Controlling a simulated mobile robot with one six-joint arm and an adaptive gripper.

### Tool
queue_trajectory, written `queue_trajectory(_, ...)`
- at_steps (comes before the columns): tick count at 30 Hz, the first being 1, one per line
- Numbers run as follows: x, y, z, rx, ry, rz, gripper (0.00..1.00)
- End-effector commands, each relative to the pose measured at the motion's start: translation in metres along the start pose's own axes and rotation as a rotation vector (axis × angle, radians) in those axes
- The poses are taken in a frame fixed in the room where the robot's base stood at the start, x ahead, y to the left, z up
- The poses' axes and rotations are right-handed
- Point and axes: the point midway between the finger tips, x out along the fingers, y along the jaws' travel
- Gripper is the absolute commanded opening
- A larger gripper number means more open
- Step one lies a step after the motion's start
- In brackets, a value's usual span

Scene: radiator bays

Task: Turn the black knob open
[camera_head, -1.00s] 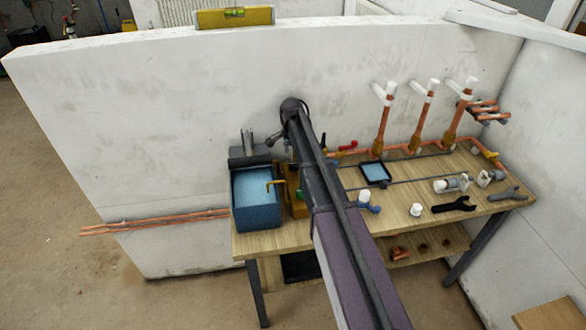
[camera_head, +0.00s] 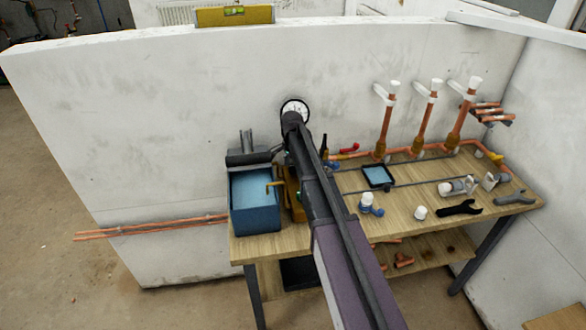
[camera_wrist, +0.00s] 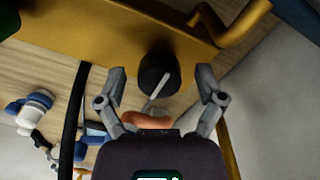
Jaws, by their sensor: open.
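In the wrist view, the black knob (camera_wrist: 158,75) sits on a yellow-brown body (camera_wrist: 110,25), with a pale pointer-like strip across its face. My gripper (camera_wrist: 160,78) is open, one finger on each side of the knob, with gaps visible between fingers and knob. I cannot tell how far the fingertips are from it in depth. In the head view, my arm hides the knob and my gripper; part of the yellow-brown body (camera_head: 293,203) shows beside the blue water tank (camera_head: 254,215) on the bench.
A round white gauge (camera_head: 295,108) stands behind my arm. The bench (camera_head: 420,185) holds a small black-framed tray (camera_head: 378,177), a white-and-blue valve (camera_head: 370,205) and a black wrench (camera_head: 460,208). Upright copper pipes (camera_head: 421,130) stand along the wall. A yellow bent lever (camera_wrist: 243,25) juts near my right finger.

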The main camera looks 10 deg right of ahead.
Motion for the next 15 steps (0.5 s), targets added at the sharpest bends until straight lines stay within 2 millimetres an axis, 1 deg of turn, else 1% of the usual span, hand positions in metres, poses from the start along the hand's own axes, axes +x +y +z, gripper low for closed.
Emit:
queue_trajectory(3, -0.0001, 0.0, 0.0, 0.0, 0.0, 0.0, 0.87)
queue_trajectory(5, -0.0001, 0.0, 0.0, 0.0, 0.0, 0.0, 0.7)
queue_trajectory(6, -0.0001, -0.0001, 0.0, 0.0, 0.0, 0.0, 0.58)
queue_trajectory(8, -0.0001, -0.0001, 0.0, 0.0, 0.0, 0.0, 0.4)
queue_trajectory(9, -0.0001, -0.0001, 0.0, 0.0, 0.0, 0.0, 0.28)
queue_trajectory(11, -0.0001, -0.0001, 0.0, 0.0, 0.0, 0.0, 0.1)
queue_trajectory(12, -0.0001, -0.0001, 0.0001, 0.0, 0.0, 0.0, 0.06)
queue_trajectory(15, 0.0, -0.0001, 0.0001, -0.001, 0.0, 0.0, 0.06)
